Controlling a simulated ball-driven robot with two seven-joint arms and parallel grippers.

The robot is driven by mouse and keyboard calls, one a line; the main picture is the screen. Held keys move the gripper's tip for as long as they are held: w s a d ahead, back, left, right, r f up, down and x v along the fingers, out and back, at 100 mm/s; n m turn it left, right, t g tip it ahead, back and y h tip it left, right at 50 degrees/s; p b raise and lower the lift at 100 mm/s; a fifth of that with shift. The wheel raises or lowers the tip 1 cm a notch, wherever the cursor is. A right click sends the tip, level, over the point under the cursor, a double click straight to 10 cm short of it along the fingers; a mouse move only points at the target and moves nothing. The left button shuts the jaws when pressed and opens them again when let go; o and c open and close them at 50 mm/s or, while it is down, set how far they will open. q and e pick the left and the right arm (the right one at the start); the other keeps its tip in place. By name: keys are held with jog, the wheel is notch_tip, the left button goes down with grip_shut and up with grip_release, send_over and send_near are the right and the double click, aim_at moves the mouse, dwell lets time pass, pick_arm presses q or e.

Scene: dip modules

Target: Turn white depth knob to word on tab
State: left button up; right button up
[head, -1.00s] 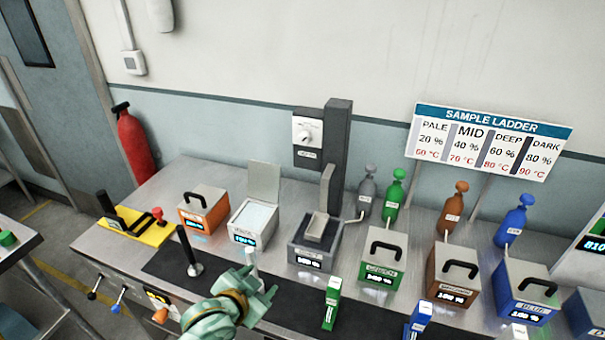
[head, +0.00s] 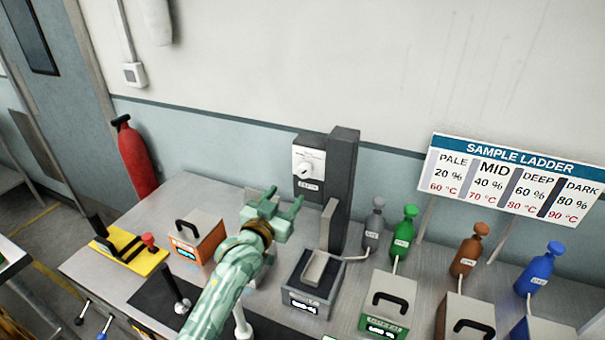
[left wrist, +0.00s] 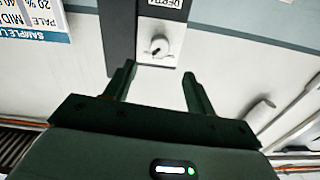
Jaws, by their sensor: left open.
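The white depth knob (head: 305,168) sits on a white plate on the dark box fixed to the grey column (head: 341,190). A small dark tab (head: 309,185) with lettering is below the knob; its word is too small to read in the head view. In the left wrist view the knob (left wrist: 159,46) appears upside down, with the tab (left wrist: 165,3) at the top edge reading "DEPTH". My left gripper (head: 283,202) is open and empty, left of and below the knob. In the left wrist view its fingers (left wrist: 158,80) point toward the knob without touching it. My right gripper is out of view.
A grey dip module (head: 312,285) stands at the column's foot. An orange box (head: 199,237) stands left of my arm, a green box (head: 387,302) to the right. The sample ladder sign (head: 505,178) and several bottles stand to the right. The wall around the column is bare.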

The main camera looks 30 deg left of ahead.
aim_at(302, 174)
pick_arm(q)
jog(key=w, duration=0.9)
jog(key=shift+w+a+f+b, duration=0.1)
jog(key=shift+w+a+b, duration=0.2)
jog(key=shift+b, duration=0.1)
jog(key=shift+w, duration=0.7)
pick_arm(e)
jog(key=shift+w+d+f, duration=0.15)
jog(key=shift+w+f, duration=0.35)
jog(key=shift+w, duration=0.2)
pick_arm(q)
jog(key=c, duration=1)
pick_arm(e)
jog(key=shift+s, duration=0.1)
